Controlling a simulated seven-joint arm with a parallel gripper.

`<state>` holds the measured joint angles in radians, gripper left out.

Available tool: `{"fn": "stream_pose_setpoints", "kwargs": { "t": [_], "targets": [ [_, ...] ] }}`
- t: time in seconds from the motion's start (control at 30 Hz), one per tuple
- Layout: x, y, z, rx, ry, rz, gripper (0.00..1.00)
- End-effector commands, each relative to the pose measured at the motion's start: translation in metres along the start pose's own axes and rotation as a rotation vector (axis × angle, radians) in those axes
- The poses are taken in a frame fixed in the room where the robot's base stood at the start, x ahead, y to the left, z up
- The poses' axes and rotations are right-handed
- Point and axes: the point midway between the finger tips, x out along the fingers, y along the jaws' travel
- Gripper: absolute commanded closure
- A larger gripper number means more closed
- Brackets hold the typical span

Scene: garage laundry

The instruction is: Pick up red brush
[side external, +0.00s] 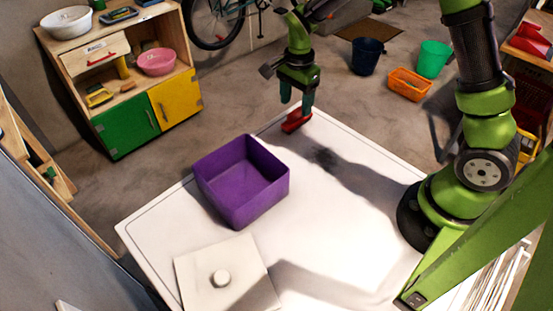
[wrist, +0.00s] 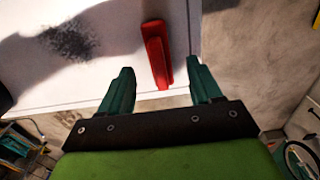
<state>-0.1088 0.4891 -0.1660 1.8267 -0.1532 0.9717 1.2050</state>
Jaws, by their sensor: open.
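The red brush (side external: 297,121) lies at the far edge of the white table. In the wrist view the red brush (wrist: 157,52) is long and narrow, and its near end reaches toward the gap between my fingers. My gripper (side external: 296,105) points down over the brush, its fingertips close to it. In the wrist view my gripper (wrist: 161,82) has its two teal fingers apart with nothing between them but the view of the brush's near end. I cannot tell the exact height gap between fingertips and brush.
A purple open box (side external: 240,184) stands on the white table (side external: 330,250), left of the brush. A pale square lid with a knob (side external: 225,274) lies at the front left. A cabinet (side external: 130,100), blue bin (side external: 367,57), green bin (side external: 433,58) and orange basket (side external: 408,84) stand on the floor.

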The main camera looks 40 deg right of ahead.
Motion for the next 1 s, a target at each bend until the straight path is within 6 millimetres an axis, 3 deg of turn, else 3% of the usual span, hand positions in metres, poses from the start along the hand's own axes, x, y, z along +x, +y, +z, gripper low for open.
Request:
{"fn": "stream_pose_setpoints", "kwargs": {
  "t": [0.3, 0.6, 1.0],
  "targets": [
    [0.044, 0.002, -0.006, 0.001, -0.001, 0.004, 0.36],
    [0.047, 0.002, -0.006, 0.001, 0.0, 0.001, 0.38],
    [0.047, 0.002, -0.006, 0.001, 0.0, 0.001, 0.97]
  ]
}}
